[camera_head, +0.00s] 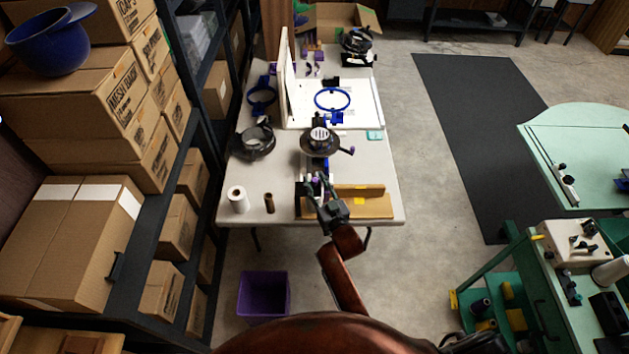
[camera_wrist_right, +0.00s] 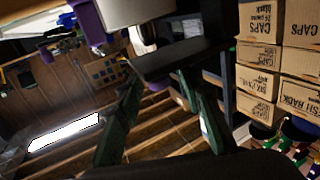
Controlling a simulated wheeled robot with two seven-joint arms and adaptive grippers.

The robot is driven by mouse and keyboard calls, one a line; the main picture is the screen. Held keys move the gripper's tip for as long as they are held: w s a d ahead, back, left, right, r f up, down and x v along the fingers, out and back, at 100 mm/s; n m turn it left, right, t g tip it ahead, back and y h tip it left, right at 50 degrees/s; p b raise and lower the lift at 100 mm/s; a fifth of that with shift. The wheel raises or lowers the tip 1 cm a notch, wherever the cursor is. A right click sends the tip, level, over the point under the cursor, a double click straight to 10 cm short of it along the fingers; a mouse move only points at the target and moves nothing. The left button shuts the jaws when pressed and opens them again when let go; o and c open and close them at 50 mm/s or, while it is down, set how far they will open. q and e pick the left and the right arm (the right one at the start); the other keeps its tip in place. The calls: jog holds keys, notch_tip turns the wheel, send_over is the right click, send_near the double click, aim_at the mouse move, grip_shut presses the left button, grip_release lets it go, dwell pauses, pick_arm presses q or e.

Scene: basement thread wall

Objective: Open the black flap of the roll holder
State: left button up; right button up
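My right gripper (camera_head: 322,186) reaches over the near edge of the white table, at a small dark holder (camera_head: 303,188) that it partly hides. In the right wrist view the black flap (camera_wrist_right: 168,60) spans the upper middle, below a pale, roll-like body (camera_wrist_right: 135,11) with a purple part (camera_wrist_right: 90,22) beside it. The two green-black fingers of my right gripper (camera_wrist_right: 160,78) stand apart, their tips close below the flap. I cannot tell whether they touch it. My left gripper is not in view.
A brown board (camera_head: 366,207) lies right of the gripper. A white roll (camera_head: 238,200) and a brown tube (camera_head: 269,203) stand left. A black round device (camera_head: 320,141) stands behind. Shelves with cardboard boxes (camera_head: 62,240) line the left, and a purple bin (camera_head: 263,294) is on the floor.

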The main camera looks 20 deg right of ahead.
jog(key=shift+w, duration=0.4)
jog(key=shift+c, duration=0.4)
grip_shut()
